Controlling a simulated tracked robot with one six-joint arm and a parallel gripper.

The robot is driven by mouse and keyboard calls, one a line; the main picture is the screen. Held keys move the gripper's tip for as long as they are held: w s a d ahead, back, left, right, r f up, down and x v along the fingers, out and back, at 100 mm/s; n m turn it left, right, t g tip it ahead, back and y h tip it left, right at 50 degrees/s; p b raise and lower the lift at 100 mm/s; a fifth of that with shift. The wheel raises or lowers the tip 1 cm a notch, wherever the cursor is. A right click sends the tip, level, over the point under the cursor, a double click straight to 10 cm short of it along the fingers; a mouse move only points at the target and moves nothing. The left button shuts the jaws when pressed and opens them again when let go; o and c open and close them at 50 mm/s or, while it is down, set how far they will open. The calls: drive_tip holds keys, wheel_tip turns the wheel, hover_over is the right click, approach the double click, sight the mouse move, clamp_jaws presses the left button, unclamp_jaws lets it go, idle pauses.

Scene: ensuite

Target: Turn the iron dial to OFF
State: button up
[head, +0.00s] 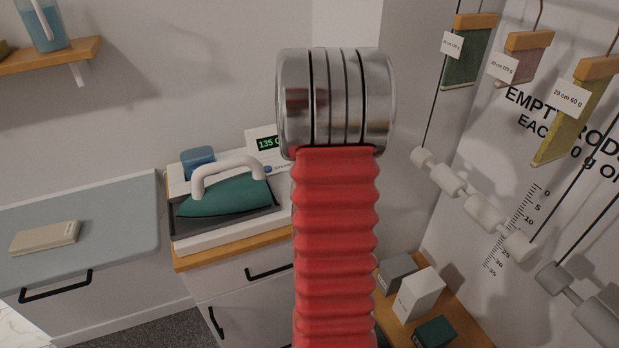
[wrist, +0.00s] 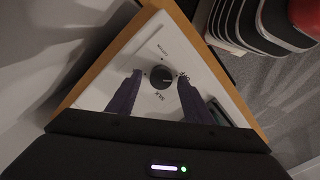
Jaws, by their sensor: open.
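The iron (head: 225,193), teal with a white handle, rests in a dark tray on a white station (head: 185,245) in the head view. A small display there reads 135 in green. In the wrist view a round dark dial (wrist: 161,77) sits on the white panel (wrist: 165,45), with small lettering around it too small to read fully. My gripper (wrist: 160,78) is open, its two purple fingers on either side of the dial. I cannot tell whether they touch it. In the head view my red arm hides the dial and my gripper.
A blue-grey board with a beige block (head: 45,237) is at the left. A blue container (head: 198,162) stands behind the iron. At the right, boxes (head: 418,294) stand on a wooden surface, and hanging samples (head: 470,50) and pale rollers (head: 484,213) are near the wall.

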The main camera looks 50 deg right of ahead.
drive_tip(key=shift+s, duration=0.1)
wheel_tip(320, 180, up, 14)
drive_tip(key=shift+f, duration=0.15)
idle(0.6)
idle(0.4)
drive_tip(key=shift+m, duration=0.3)
